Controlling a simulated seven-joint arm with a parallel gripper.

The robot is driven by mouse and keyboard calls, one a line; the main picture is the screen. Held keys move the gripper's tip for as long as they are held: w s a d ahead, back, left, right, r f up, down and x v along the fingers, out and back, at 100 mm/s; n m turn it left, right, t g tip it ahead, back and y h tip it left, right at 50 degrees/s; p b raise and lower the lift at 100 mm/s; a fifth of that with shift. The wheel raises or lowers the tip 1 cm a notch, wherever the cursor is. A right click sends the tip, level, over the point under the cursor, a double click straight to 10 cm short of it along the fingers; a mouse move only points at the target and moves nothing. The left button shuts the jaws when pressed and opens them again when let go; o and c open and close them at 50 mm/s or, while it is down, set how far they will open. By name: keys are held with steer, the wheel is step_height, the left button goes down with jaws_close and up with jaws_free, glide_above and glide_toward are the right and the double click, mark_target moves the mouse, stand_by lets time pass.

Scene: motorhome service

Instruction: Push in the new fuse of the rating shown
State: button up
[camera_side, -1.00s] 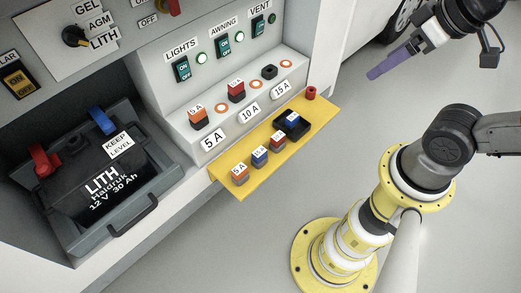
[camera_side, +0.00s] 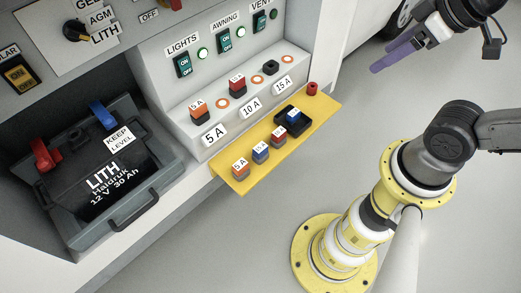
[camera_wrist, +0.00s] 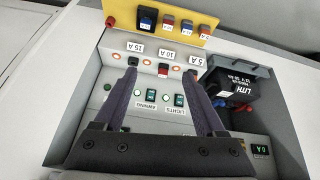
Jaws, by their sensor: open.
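The fuse panel has sockets marked 5 A, 10 A and 15 A. The 5 A socket holds an orange fuse (camera_side: 199,110) and the 10 A socket a red fuse (camera_side: 237,84). The black 15 A socket (camera_side: 271,67) looks empty; it also shows in the wrist view (camera_wrist: 132,61). On the yellow shelf (camera_side: 231,184) stand an orange fuse (camera_side: 240,168), a blue fuse (camera_side: 261,152) and a red fuse (camera_side: 278,136). Another blue fuse (camera_side: 293,116) lies in a black tray (camera_side: 303,127). My gripper (camera_side: 383,58) is open and empty, well away from the panel.
The LIGHTS lamp (camera_side: 202,57) and AWNING lamp (camera_side: 240,32) glow green; the VENT lamp (camera_side: 273,14) is dark. A red cylinder (camera_side: 312,88) stands at the shelf's right end. A battery (camera_side: 96,165) sits in an open bay at left. Floor between arm and shelf is clear.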

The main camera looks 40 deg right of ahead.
steer(key=w+r+n, duration=0.3)
steer(key=w+n, duration=0.2)
steer(key=w, duration=0.1)
steer(key=n+g, duration=0.6)
steer(key=n, duration=0.6)
glide_above(260, 147)
step_height(260, 147, down, 38)
steer(key=shift+w+a+f, duration=0.1)
steer(key=shift+f, duration=3.3)
steer(key=shift+c, duration=0.3)
